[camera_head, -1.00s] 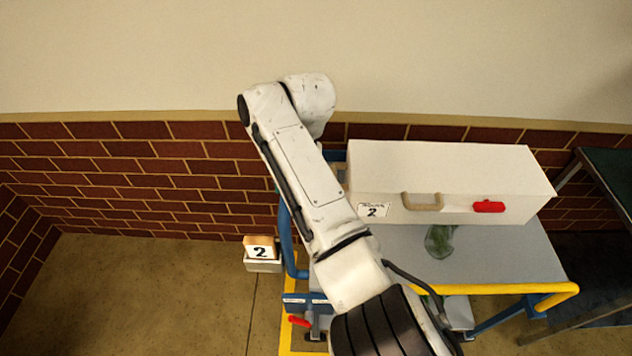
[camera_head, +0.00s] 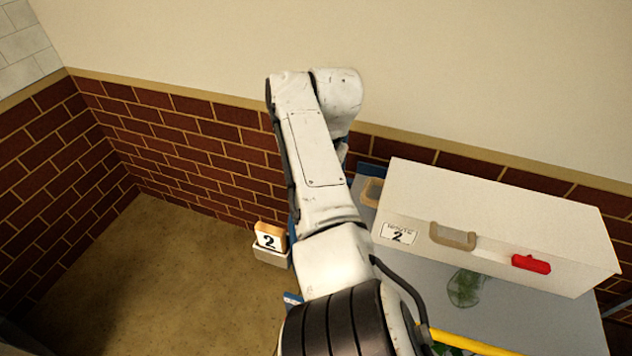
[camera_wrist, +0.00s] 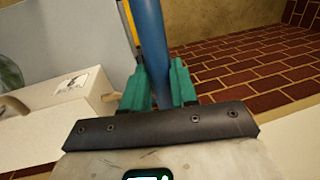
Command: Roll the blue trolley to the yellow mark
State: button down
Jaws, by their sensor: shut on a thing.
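The blue trolley's grey top (camera_head: 530,318) is at the lower right of the head view, with a yellow bar (camera_head: 470,343) along its near edge. Much of its frame is hidden by my arm or out of the picture. In the wrist view my gripper (camera_wrist: 158,78) has its two teal fingers on either side of a blue upright bar (camera_wrist: 150,35), shut on it. My gripper is hidden in the head view. A thin yellow strip (camera_wrist: 129,22) shows beside the bar in the wrist view; I cannot tell whether it is the yellow mark.
A long white box (camera_head: 505,225) with a "2" label, tan handle and red latch stands on the trolley. A green translucent thing (camera_head: 465,288) lies before it. A small "2" marker (camera_head: 270,241) stands by the brick wall. Bare floor (camera_head: 160,285) lies left.

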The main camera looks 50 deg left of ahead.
jog(key=shift+s+a, duration=0.15)
jog(key=shift+a, duration=0.05)
jog(key=c, duration=0.9)
grip_release()
jog(key=shift+s+a, duration=0.1)
jog(key=shift+a, duration=0.05)
jog(key=shift+r, duration=0.35)
notch_tip(320, 180, up, 10)
jog(key=w+d, duration=0.1)
jog(key=d, duration=0.1)
jog(key=shift+w+b, duration=0.15)
jog(key=shift+b, duration=0.3)
jog(key=shift+a+f, duration=0.1)
